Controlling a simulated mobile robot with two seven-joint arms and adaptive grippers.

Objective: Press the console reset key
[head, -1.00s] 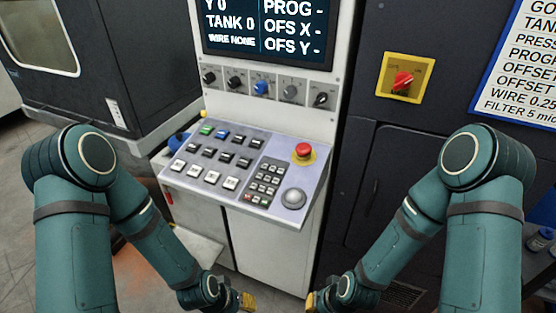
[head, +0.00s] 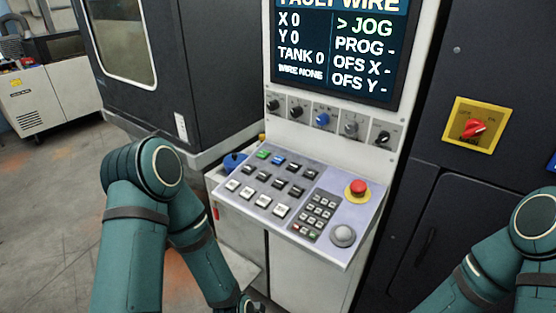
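The console (head: 338,205) has a sloped panel near the middle of the head view. Several square keys sit on its left half: a green key (head: 263,154), a blue key (head: 278,160), and black and white ones. Their labels are too small to read, so I cannot tell which is the reset key. A small keypad (head: 315,216) is to their right. The screen (head: 340,50) above reads a wire fault, with "> JOG" marked. My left arm ends at the bottom edge, below and left of the panel. Neither gripper shows; both are below the frame.
A red emergency button (head: 358,187) and a grey round knob (head: 343,235) are on the panel's right side. Several rotary knobs line the strip under the screen. A red switch on a yellow plate (head: 472,128) is on the dark cabinet at right. Open floor (head: 50,210) lies at left.

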